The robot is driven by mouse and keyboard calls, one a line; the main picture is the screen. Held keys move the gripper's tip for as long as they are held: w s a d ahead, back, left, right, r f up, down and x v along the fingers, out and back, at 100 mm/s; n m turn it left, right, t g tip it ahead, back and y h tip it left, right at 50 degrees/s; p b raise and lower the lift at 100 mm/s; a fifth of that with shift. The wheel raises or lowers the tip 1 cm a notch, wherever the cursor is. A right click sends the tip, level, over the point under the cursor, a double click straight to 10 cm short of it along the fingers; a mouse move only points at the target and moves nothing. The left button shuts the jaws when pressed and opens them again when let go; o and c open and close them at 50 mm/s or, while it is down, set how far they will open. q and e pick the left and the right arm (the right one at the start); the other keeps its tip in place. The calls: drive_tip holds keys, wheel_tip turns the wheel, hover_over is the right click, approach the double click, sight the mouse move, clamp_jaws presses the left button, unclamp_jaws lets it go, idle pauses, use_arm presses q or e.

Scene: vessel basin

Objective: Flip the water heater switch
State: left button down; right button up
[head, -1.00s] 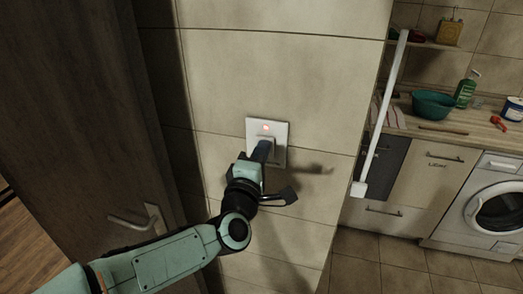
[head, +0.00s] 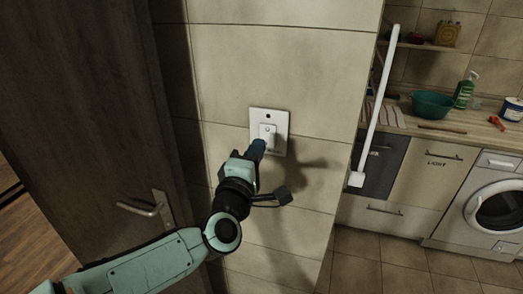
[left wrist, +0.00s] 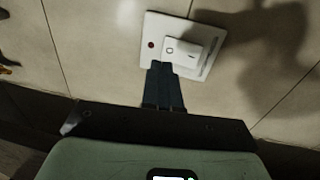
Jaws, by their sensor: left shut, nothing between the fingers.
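The water heater switch (head: 268,131) is a white square plate with a raised rocker on the tiled wall. Its small indicator light is dark now. In the left wrist view the switch (left wrist: 191,52) shows the rocker with markings and a dark red dot beside it. My left gripper (head: 258,148) is shut and empty, its fingertips at the lower edge of the rocker. In the left wrist view the shut fingers (left wrist: 162,72) are at the rocker's near corner; whether they touch it I cannot tell. My right gripper is in neither view.
A dark door with a metal handle (head: 138,208) stands at the left. A white pole (head: 376,105) is by the wall's right edge. Beyond it are a counter with a green bowl (head: 432,104) and a washing machine (head: 497,205). Tiled floor is clear at the lower right.

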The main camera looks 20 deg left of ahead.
use_arm(q)
drive_tip(key=s, duration=0.7)
drive_tip(key=shift+a+r, duration=0.35)
